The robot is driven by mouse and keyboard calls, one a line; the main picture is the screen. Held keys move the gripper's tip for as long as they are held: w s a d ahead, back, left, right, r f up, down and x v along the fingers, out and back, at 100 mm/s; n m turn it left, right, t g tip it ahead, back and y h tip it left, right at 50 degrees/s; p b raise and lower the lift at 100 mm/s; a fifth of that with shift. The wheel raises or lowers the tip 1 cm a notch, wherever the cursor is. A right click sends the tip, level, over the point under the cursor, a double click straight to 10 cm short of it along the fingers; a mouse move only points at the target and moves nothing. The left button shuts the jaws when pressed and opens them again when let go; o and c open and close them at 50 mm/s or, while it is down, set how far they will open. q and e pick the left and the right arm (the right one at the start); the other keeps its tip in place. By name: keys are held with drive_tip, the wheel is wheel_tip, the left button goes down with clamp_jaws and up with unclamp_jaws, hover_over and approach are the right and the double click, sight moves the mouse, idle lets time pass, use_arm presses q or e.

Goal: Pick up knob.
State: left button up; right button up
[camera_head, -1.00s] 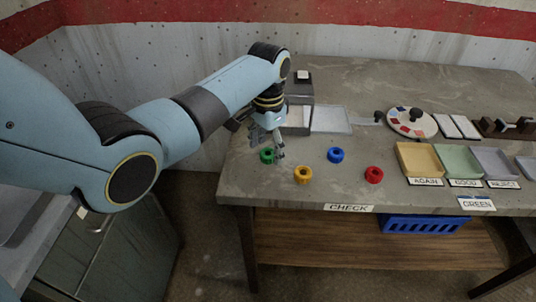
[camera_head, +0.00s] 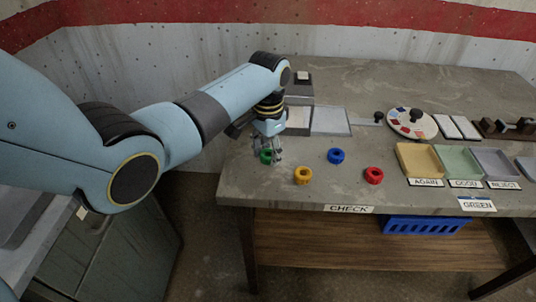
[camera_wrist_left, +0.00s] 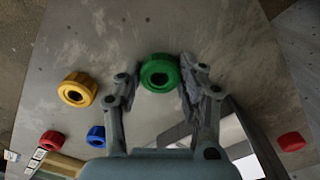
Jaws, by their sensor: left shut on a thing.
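A green ring-shaped knob (camera_head: 266,156) stands on the grey bench near its left end. My left gripper (camera_head: 271,158) points down around it. In the left wrist view, the green knob (camera_wrist_left: 160,73) sits between the two fingertips of the left gripper (camera_wrist_left: 162,75), which is shut on it. The knob appears to be at bench height; whether it is lifted I cannot tell. A yellow knob (camera_head: 303,175), a blue knob (camera_head: 335,156) and a red knob (camera_head: 374,175) stand apart to the right. My right gripper is not in view.
A grey box (camera_head: 299,87) and a pale flat plate (camera_head: 330,120) are behind the gripper. A round dial board (camera_head: 396,124), a yellow tray (camera_head: 404,152), a green tray (camera_head: 457,163) and a grey tray (camera_head: 496,163) are to the right. The bench's front edge is close.

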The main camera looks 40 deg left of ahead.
sight(268, 152)
use_arm(q)
wheel_tip(268, 152, up, 4)
drive_tip(key=w+d+r+b, duration=0.3)
drive_tip(key=w+d+r, duration=0.4)
drive_tip(key=w, duration=0.1)
drive_tip(key=shift+w+d, duration=0.35)
drive_tip(key=shift+w, duration=0.05)
drive_tip(key=o, duration=0.6)
clamp_jaws()
